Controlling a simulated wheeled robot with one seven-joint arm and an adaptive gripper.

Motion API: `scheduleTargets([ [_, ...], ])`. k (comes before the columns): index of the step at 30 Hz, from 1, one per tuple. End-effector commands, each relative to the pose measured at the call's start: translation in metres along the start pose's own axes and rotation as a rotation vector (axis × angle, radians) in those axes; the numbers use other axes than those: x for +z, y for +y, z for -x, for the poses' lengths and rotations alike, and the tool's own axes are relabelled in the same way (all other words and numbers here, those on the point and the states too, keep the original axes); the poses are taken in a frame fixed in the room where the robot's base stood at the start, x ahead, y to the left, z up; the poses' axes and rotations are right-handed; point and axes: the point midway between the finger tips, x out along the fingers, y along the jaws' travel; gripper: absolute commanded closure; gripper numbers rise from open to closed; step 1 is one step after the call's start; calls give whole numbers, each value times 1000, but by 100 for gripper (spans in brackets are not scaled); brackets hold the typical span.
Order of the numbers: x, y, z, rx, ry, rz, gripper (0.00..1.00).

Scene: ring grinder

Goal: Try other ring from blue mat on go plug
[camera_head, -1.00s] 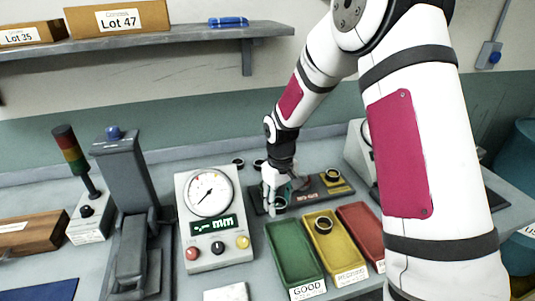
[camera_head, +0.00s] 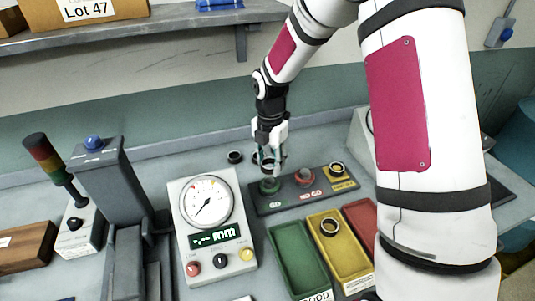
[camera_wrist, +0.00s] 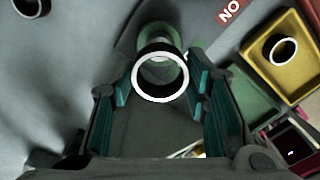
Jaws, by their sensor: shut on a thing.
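My gripper (camera_head: 268,162) is shut on a dark ring with a bright rim (camera_wrist: 160,77), held upright-axis between the teal finger pads. In the head view the ring appears just above the green go plug (camera_head: 269,187) at the left end of the dark gauge block (camera_head: 290,203). In the wrist view the green plug (camera_wrist: 170,43) shows behind the ring. I cannot tell whether they touch. The red no-go plug (camera_head: 304,177) stands to the right. The blue mat is out of view.
A ring (camera_head: 235,157) lies on the bench behind the block; another sits on the block's yellow end (camera_head: 337,168). The yellow tray (camera_head: 345,257) holds a ring (camera_head: 329,227). The green tray (camera_head: 297,258) looks empty. The dial gauge (camera_head: 209,203) stands left.

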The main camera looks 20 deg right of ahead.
Motion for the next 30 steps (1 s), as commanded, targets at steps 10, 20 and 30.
scheduleTargets([
  [10, 0, 0, -12, -1, 1, 39, 89],
  [20, 0, 0, -36, -1, 1, 38, 89],
  [30, 0, 0, -58, -1, 1, 37, 89],
])
